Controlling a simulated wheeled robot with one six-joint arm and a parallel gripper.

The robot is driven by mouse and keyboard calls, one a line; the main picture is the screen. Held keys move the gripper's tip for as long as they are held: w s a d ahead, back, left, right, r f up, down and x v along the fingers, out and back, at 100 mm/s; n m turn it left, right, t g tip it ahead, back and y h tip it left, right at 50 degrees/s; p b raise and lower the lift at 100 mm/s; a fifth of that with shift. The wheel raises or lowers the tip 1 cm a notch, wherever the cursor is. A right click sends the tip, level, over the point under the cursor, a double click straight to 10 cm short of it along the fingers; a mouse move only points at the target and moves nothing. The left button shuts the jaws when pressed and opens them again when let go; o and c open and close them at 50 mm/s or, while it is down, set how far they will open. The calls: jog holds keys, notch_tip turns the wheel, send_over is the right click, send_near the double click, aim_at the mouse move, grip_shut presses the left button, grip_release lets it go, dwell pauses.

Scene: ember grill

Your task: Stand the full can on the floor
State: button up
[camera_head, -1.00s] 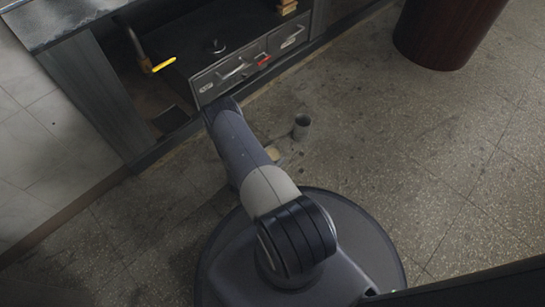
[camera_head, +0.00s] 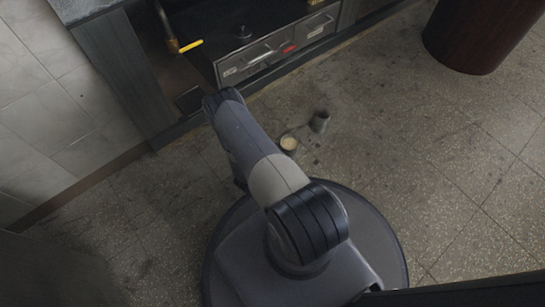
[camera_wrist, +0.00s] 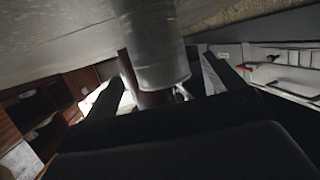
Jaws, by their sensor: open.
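Two small cans stand close together on the floor in the head view, right of my arm. One has a pale yellowish top (camera_head: 289,144) and looks filled. The other is a plain grey can (camera_head: 319,122) just behind it and to the right. In the wrist view, which is turned over with the floor at the top, a pale grey can (camera_wrist: 150,40) stands between the lines of my fingers. I cannot tell which of the two it is. My gripper (camera_wrist: 162,76) is open, its dark fingers on either side of that can. The arm hides it in the head view.
A dark cabinet with grey drawers (camera_head: 275,50) stands behind the cans, with a yellow-handled lever (camera_head: 190,46) on its left. A dark red drum (camera_head: 470,38) stands at the upper right. The tiled floor (camera_head: 420,150) to the right is clear.

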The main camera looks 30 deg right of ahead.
jog(key=p+v, duration=0.1)
jog(key=v, duration=0.5)
jog(key=shift+s+a, duration=0.15)
jog(key=shift+a, duration=0.15)
